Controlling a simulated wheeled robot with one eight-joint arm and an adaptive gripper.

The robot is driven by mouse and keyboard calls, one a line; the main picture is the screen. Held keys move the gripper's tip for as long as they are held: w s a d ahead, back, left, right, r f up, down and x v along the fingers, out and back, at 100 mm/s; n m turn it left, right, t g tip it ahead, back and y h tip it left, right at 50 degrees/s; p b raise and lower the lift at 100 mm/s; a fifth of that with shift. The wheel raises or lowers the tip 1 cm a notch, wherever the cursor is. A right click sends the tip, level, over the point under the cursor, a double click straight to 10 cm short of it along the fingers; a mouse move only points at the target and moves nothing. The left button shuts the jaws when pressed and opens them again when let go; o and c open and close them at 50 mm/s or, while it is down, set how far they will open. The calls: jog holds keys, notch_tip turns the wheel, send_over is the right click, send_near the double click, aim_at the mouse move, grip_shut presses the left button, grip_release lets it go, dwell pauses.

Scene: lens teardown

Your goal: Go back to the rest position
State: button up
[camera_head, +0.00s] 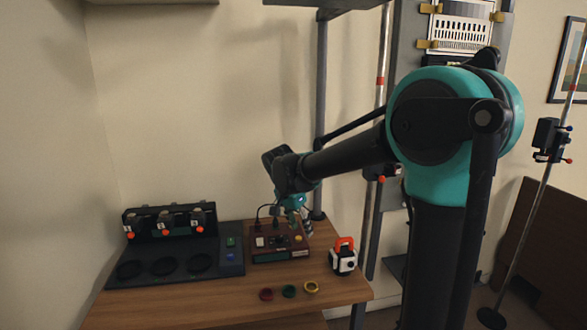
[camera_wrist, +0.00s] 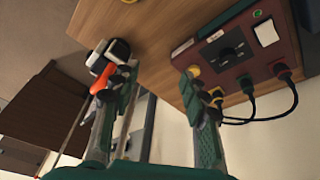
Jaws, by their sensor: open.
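My arm reaches across to the wooden table, and my gripper (camera_head: 303,218) hangs just over the back right of a brown control box (camera_head: 265,256). In the wrist view my gripper (camera_wrist: 163,90) is open, its two green fingers apart with nothing held between them. Whether that finger touches the box cannot be told.
A white-and-black device with an orange handle (camera_head: 343,257) stands right of the box. Red (camera_head: 266,294), green (camera_head: 289,291) and yellow (camera_head: 311,287) rings lie in front. A black rack (camera_head: 150,268) stands left. A grey post (camera_head: 321,120) rises behind my gripper.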

jog(key=s+d+f+n+t+y, duration=0.1)
jog(key=s+d+f+n, duration=0.3)
jog(key=s+d+f, duration=0.2)
jog(key=s+d+f+n+y, duration=0.2)
jog(key=s+d+f+n, duration=0.3)
jog(key=s+d, duration=0.6)
jog(key=s+f, duration=0.2)
jog(key=s, duration=0.1)
jog(key=shift+s+f+t, duration=0.3)
jog(key=shift+s+t, duration=0.1)
